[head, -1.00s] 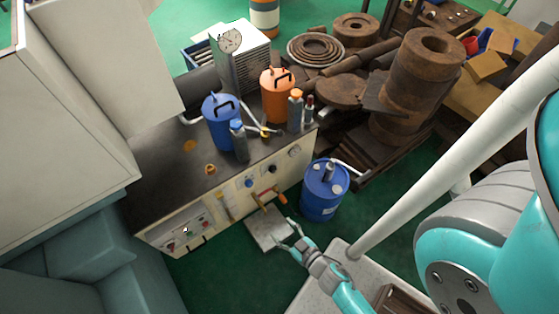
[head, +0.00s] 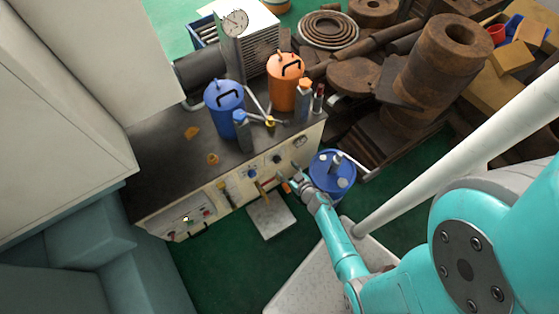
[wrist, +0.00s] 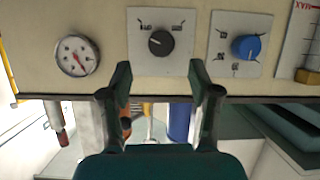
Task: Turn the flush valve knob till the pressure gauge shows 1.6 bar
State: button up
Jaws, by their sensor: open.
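In the wrist view, which is upside down, the pressure gauge (wrist: 77,56) is a small white dial with a red needle; its scale is too small to read. A black knob (wrist: 160,42) on a white plate sits beside it, and a blue knob (wrist: 246,47) sits on another plate to its right. Their labels are not legible, so I cannot tell which is the flush valve knob. My gripper (wrist: 160,82) is open and empty, with the black knob ahead between its finger lines, apart from it. In the head view my gripper (head: 295,181) is close to the panel front.
The cream panel (head: 232,190) fronts a dark bench carrying a blue canister (head: 224,108) and an orange canister (head: 285,78). A blue drum (head: 333,173) stands on the floor just right of my gripper. A level tube (wrist: 308,55) is beside the blue knob.

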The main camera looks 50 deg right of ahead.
aim_at(279, 161)
jog(key=shift+x, duration=3.4)
jog(key=shift+a, duration=0.1)
jog(key=c, duration=1.2)
